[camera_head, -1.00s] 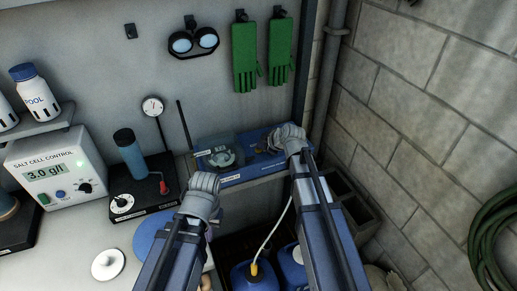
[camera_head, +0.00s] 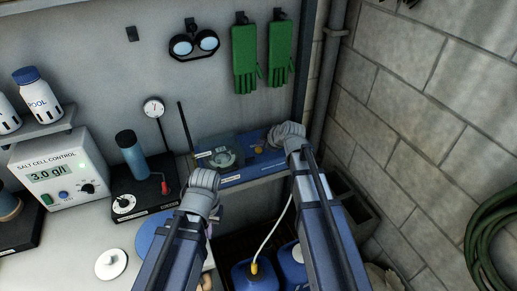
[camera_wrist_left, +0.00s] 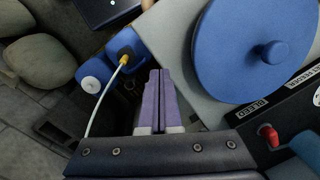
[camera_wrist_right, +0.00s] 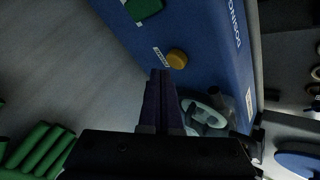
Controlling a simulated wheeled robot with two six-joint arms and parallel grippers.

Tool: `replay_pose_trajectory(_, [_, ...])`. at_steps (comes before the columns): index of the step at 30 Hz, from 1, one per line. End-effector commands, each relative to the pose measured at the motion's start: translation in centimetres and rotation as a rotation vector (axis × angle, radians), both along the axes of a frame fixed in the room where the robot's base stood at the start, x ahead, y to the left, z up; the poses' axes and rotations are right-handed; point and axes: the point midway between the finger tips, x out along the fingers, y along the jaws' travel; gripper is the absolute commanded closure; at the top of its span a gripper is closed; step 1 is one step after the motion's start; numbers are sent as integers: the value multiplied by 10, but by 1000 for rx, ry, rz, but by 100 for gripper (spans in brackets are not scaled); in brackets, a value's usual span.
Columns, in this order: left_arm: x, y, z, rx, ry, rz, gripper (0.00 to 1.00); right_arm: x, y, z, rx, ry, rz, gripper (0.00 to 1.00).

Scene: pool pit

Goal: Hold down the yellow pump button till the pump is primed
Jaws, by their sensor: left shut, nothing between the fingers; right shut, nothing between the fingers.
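The yellow pump button (camera_head: 258,150) is on the top face of the blue pump unit (camera_head: 232,177), at the back of the bench. In the right wrist view the round button (camera_wrist_right: 177,58) stands just beyond and right of my right gripper's fingertips (camera_wrist_right: 160,73); it looks clear of them. My right gripper (camera_head: 279,137) is shut and empty at the unit's right end. My left gripper (camera_head: 204,178) is shut and empty in front of the unit's left end. Its closed fingers (camera_wrist_left: 160,72) point toward the floor beside the bench.
A salt cell control box (camera_head: 62,172) and a black tester with a blue cylinder (camera_head: 132,155) stand left. Blue jugs (camera_head: 252,275) with a white hose (camera_head: 272,238) are below. Green gloves (camera_head: 245,58) and goggles (camera_head: 194,43) hang behind. A block wall (camera_head: 430,130) bounds the right.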

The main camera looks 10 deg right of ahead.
Motion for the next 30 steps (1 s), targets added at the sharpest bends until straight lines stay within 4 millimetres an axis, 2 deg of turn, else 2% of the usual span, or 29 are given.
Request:
replay_pose_trajectory(5, [0, 0, 7, 0, 0, 0, 100, 0, 0, 7, 0, 0, 0, 100])
replay_pose_trajectory(18, [0, 0, 49, 0, 0, 0, 100, 0, 0, 49, 0, 0, 0, 100])
replay_pose_trajectory(30, [0, 0, 50, 0, 0, 0, 100, 0, 0, 50, 0, 0, 0, 100])
